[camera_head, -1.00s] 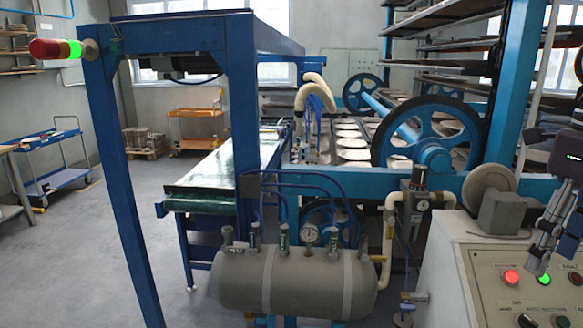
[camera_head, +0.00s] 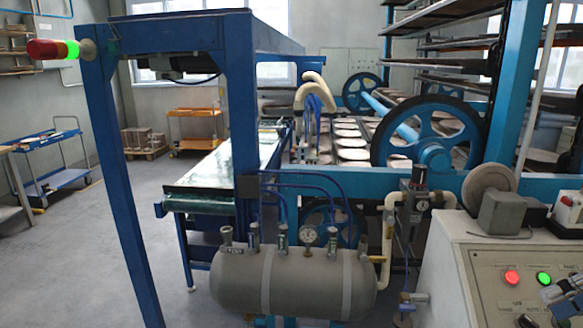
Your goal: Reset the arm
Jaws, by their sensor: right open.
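My right gripper (camera_head: 560,296) shows only in part at the lower right edge, in front of the control panel (camera_head: 480,262). The panel's red button (camera_head: 512,278) and green button (camera_head: 543,278) are lit, to the upper left of the gripper. My left gripper is not in view.
A grey tank (camera_head: 293,283) with a gauge stands in front. A blue frame post (camera_head: 125,200) rises at the left. The conveyor (camera_head: 215,175) leads to the plate dryer with a large blue wheel (camera_head: 430,130). Floor (camera_head: 60,270) at the left is clear.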

